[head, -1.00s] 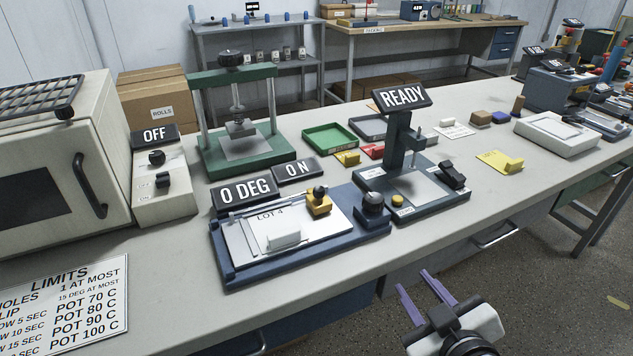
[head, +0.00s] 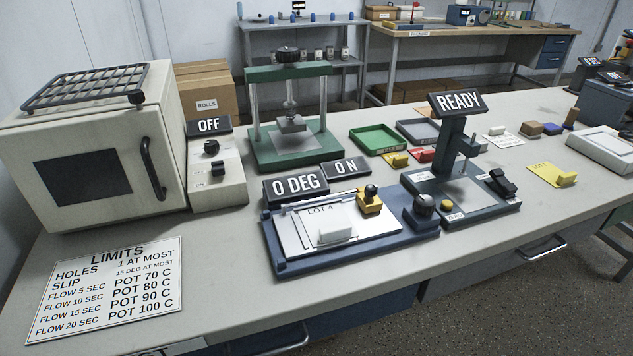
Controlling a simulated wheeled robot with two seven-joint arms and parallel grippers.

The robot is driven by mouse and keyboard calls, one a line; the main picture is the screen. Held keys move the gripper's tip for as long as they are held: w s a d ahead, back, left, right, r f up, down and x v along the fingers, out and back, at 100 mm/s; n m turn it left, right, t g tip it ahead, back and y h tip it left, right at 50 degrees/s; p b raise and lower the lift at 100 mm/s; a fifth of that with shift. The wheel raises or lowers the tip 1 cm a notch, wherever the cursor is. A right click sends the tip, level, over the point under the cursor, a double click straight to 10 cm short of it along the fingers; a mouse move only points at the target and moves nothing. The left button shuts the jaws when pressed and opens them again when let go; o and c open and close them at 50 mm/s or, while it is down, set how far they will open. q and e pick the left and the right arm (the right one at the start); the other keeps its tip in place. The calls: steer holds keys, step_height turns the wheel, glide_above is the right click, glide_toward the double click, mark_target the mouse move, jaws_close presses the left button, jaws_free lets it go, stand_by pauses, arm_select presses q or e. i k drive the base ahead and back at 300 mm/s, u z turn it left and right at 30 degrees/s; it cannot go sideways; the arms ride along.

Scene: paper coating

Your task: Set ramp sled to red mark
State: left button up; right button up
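A blue ramp base (head: 290,266) lies on the bench below a "0 DEG" display (head: 296,186). A pale board (head: 365,238) marked "LOT 4" lies flat on it. A white block (head: 335,233), which looks like the sled, rests near the board's front edge. A yellow clamp (head: 369,203) with a black knob sits at the board's back right corner. I cannot make out a red mark on the ramp. Neither of my grippers is in view.
An "ON" sign (head: 346,166) stands behind the ramp. A dark "READY" tester (head: 463,205) stands close to its right, and a green press (head: 293,147) behind. An oven (head: 95,150) and switch box (head: 215,178) are left. A LIMITS sheet (head: 105,287) lies front left.

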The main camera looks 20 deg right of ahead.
mark_target(367, 196)
steer(key=k, duration=0.35)
steer(key=z, duration=0.8)
